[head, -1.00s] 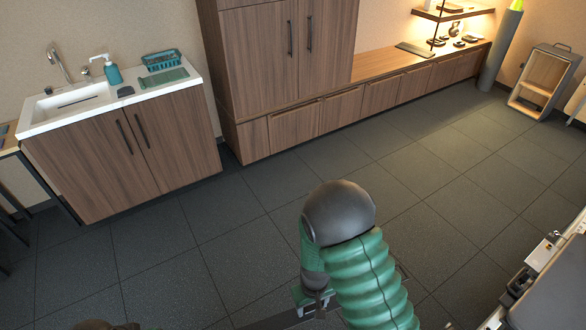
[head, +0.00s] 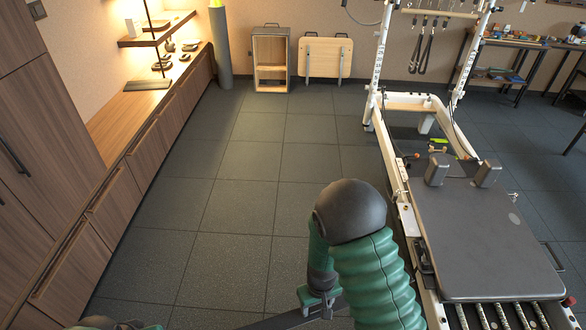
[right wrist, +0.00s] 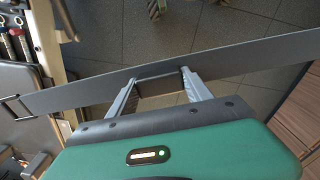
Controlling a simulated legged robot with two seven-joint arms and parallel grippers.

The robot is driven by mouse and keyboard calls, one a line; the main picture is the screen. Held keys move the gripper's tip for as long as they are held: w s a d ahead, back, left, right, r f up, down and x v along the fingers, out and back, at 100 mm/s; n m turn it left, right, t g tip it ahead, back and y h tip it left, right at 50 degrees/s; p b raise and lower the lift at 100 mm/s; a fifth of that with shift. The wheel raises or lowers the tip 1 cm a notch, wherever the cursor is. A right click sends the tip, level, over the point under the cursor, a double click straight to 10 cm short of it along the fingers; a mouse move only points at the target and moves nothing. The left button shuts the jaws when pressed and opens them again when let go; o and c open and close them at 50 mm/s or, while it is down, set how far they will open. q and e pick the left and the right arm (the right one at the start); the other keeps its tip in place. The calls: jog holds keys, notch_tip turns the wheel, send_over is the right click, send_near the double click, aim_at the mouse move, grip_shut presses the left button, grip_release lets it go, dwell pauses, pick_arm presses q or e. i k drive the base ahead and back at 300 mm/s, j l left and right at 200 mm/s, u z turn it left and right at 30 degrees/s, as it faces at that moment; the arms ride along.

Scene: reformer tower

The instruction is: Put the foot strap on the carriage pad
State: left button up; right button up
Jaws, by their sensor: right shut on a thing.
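The foot strap is a long, flat dark grey band (right wrist: 240,62) running across the right wrist view. It has a buckle-like end at the left, and a short piece (head: 283,320) shows at the bottom of the head view. My right gripper (right wrist: 158,78) is shut on the middle of the strap; in the head view it (head: 325,310) is low at centre, partly behind my forearm. The carriage pad (head: 485,240) is a flat dark grey surface on the white reformer, to the right of my right gripper and apart from it. My left gripper cannot be made out.
Two upright shoulder rests (head: 437,169) stand at the pad's far end. The white tower frame (head: 378,70) rises behind. Springs (head: 500,317) lie at the near end. Wood cabinets (head: 60,235) line the left. The tiled floor (head: 240,200) between is clear.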

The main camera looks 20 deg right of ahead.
aim_at(476, 233)
jog(key=i+l+z, duration=0.25)
jog(key=i+z, duration=0.2)
jog(key=i+l+z, duration=0.1)
jog(key=i+z, duration=0.8)
jog(key=i+j+z, duration=0.3)
jog(key=i+z, duration=0.15)
jog(key=i+l+z, duration=0.1)
jog(key=i, duration=0.45)
jog(key=i+l+z, duration=0.15)
jog(key=i, duration=0.35)
